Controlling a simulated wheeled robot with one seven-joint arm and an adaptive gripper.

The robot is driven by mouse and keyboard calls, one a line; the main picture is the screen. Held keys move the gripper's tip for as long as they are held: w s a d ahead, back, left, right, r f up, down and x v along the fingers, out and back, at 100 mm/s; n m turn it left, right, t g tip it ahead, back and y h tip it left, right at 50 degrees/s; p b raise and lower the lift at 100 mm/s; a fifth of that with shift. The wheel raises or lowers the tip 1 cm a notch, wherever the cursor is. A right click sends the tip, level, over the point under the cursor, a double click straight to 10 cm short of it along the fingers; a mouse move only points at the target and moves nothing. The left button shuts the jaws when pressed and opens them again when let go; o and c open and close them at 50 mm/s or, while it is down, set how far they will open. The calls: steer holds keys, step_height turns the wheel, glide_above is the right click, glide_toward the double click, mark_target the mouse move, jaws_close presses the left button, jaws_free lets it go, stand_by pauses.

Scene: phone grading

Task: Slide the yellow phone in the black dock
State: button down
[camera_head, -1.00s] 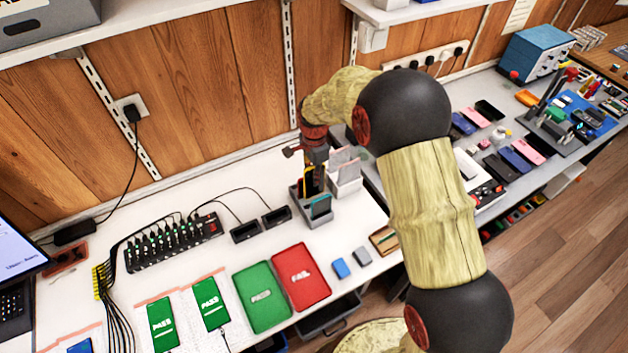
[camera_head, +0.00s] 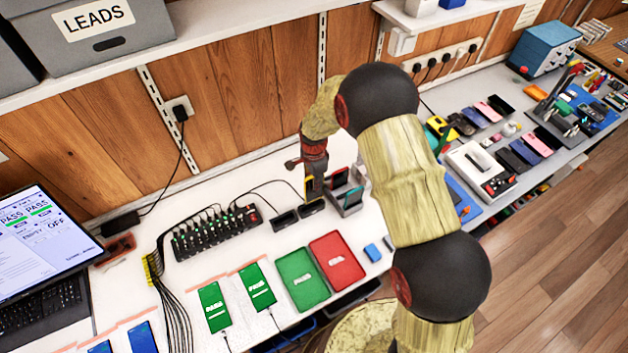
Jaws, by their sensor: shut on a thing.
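My gripper (camera_head: 313,180) points down and is shut on the yellow phone (camera_head: 306,187). Only a thin yellow edge of the phone shows; my gripper hides most of it. The phone is upright, directly over the right one of two small black docks (camera_head: 312,208). I cannot tell whether its lower end touches that dock or is in its slot. The other black dock (camera_head: 284,219) is just to the left and empty. Both docks have cables running to them.
A grey rack (camera_head: 347,209) with upright phones stands close right of my gripper. Left are a black hub (camera_head: 215,233) with several cables and a laptop (camera_head: 35,245). Green (camera_head: 302,280) and red (camera_head: 337,262) trays lie in front, and the wooden wall is behind.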

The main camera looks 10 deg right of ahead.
mark_target(311, 196)
steer(key=shift+w+a+f, duration=0.15)
steer(key=shift+w+a, duration=0.25)
steer(key=shift+a, duration=0.05)
steer(key=shift+f+b, duration=1)
steer(key=shift+f, duration=1)
steer(key=shift+f+b, duration=0.35)
steer(key=shift+b, duration=0.1)
steer(key=shift+f+b, duration=0.3)
steer(key=shift+f, duration=0.15)
steer(key=shift+f, duration=0.15)
steer(key=shift+f+b, duration=0.45)
steer(key=shift+f, duration=0.05)
steer(key=shift+f, duration=0.15)
stand_by(0.4)
steer(key=shift+f+b, duration=0.45)
steer(key=shift+f, duration=0.05)
